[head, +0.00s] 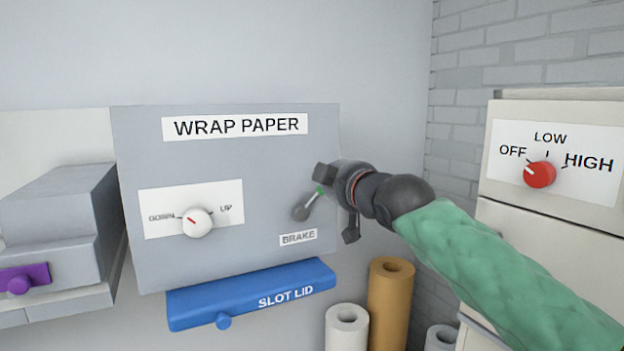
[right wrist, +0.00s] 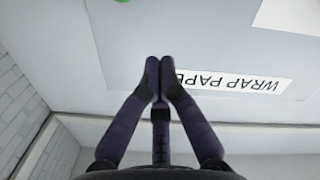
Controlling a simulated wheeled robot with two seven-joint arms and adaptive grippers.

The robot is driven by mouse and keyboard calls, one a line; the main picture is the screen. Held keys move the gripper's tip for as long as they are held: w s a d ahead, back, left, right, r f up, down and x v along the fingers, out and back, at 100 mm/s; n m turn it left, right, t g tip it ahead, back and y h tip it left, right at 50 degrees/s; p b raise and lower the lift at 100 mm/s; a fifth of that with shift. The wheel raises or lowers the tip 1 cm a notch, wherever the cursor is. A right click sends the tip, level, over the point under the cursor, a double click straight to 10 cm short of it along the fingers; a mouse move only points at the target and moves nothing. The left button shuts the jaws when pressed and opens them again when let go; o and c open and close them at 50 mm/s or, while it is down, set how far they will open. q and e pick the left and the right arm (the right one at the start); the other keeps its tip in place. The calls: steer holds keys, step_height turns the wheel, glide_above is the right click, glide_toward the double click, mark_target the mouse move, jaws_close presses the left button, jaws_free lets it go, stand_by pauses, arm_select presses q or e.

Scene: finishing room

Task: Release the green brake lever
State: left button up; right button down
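The brake lever (head: 303,210) is on the grey WRAP PAPER panel (head: 270,200), above the BRAKE label. It is a grey arm slanting up to the right, with a bit of green near its upper end. My right gripper (head: 326,174) is by that upper end and partly hides it. In the right wrist view my right gripper's fingertips (right wrist: 159,66) are together with nothing seen between them. A green piece (right wrist: 122,1) shows at the top edge there, apart from the fingertips; I cannot tell whether anything touches. My left gripper is not in view.
A white DOWN/UP knob (head: 197,222) sits left of the lever. The blue slot lid (head: 250,292) is below the panel. Paper rolls (head: 390,300) stand below right. A cabinet with a red knob (head: 540,175) is at right, and a purple handle (head: 20,280) at left.

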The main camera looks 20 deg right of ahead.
steer(key=s+b, duration=0.1)
steer(key=s, duration=0.4)
steer(key=shift+r, duration=0.15)
stand_by(0.3)
